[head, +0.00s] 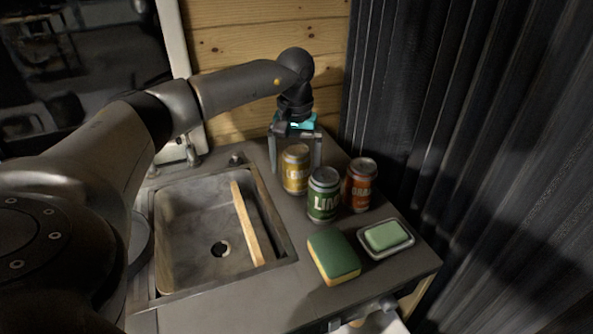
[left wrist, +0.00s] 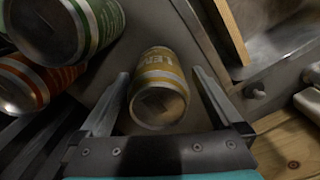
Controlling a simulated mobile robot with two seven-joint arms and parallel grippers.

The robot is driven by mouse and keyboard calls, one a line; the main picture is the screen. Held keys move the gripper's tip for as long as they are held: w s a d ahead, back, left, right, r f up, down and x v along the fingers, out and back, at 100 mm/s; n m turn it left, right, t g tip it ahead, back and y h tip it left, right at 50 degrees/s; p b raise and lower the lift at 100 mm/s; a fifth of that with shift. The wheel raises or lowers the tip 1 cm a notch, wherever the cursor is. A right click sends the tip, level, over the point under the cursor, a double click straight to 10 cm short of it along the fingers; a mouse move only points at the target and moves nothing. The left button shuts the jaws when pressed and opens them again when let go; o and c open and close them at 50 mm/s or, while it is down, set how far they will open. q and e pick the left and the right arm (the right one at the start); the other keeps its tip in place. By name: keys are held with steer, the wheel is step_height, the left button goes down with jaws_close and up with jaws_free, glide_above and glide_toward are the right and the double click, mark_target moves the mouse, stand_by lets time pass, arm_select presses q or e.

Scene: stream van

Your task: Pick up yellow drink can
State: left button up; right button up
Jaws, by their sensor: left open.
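The yellow drink can (head: 296,169) stands upright on the counter right of the sink, behind the green can. My left gripper (head: 296,165) points down over it, with its fingers on either side of the can. In the left wrist view, the yellow can (left wrist: 158,88) shows between the two open fingers of the left gripper (left wrist: 160,85), with a visible gap on the left and a smaller one on the right. I cannot tell that either finger touches it. My right gripper does not show clearly.
A green can (head: 323,194) and an orange-red can (head: 360,185) stand close in front and to the right. A sponge (head: 333,256) and a soap dish (head: 408,246) lie nearer. The sink (head: 172,240) with a wooden strip (head: 247,224) is left. A dark curtain hangs right.

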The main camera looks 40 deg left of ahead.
mark_target(297, 175)
arm_select(q)
step_height(297, 175, down, 3)
steer(key=shift+w+f, duration=0.1)
steer(key=shift+f, duration=0.1)
jaws_close()
stand_by(0.8)
